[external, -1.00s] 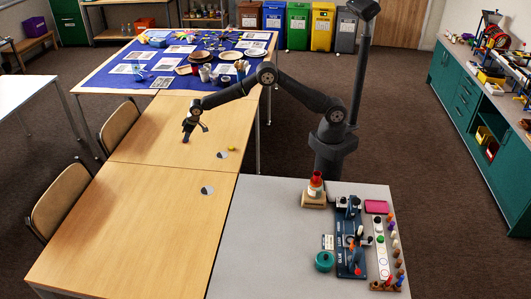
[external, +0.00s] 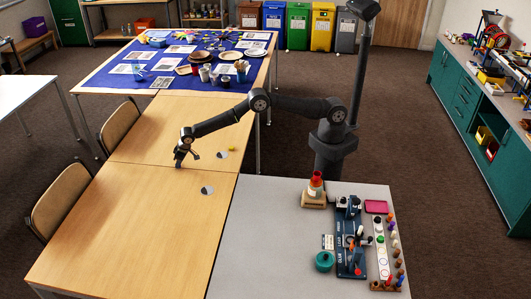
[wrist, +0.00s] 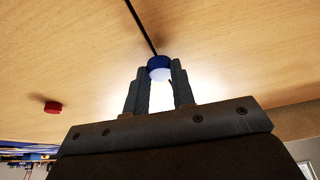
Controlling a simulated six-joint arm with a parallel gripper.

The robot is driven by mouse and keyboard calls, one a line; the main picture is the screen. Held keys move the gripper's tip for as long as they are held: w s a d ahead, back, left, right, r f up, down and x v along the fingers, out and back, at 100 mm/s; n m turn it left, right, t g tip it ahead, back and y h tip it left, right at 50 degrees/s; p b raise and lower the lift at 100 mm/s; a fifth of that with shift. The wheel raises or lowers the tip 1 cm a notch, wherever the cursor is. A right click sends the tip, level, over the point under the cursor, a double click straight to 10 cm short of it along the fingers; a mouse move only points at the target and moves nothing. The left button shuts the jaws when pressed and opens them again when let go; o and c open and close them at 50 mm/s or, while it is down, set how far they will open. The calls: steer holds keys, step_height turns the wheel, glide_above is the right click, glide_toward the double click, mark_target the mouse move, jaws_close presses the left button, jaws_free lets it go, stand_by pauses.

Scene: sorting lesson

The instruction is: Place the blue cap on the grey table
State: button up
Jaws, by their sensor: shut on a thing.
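My gripper (wrist: 161,85) is shut on the blue cap (wrist: 159,62) in the wrist view. The cap has a blue side and a white face, and sits between the fingertips. In the external view my gripper (external: 179,163) is low over the wooden tables, near the seam between them; the cap is too small to make out there. The grey table (external: 255,240) is at the front right, well to the right of my gripper. Its left part is bare.
A red cap (wrist: 53,107) lies on the wood in the wrist view. A dark blue rack (external: 350,235), a teal pot (external: 324,261) and a red-topped stand (external: 314,190) occupy the grey table's right part.

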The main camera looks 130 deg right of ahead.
steer(key=shift+f, duration=0.4)
steer(key=shift+f, duration=0.2)
steer(key=o, duration=1)
steer(key=shift+c, duration=0.2)
steer(key=shift+r, duration=0.1)
steer(key=v, duration=1.1)
steer(key=shift+o, duration=0.7)
steer(key=shift+s+a+r, duration=0.1)
steer(key=shift+a+r, duration=0.05)
steer(key=shift+r, duration=0.4)
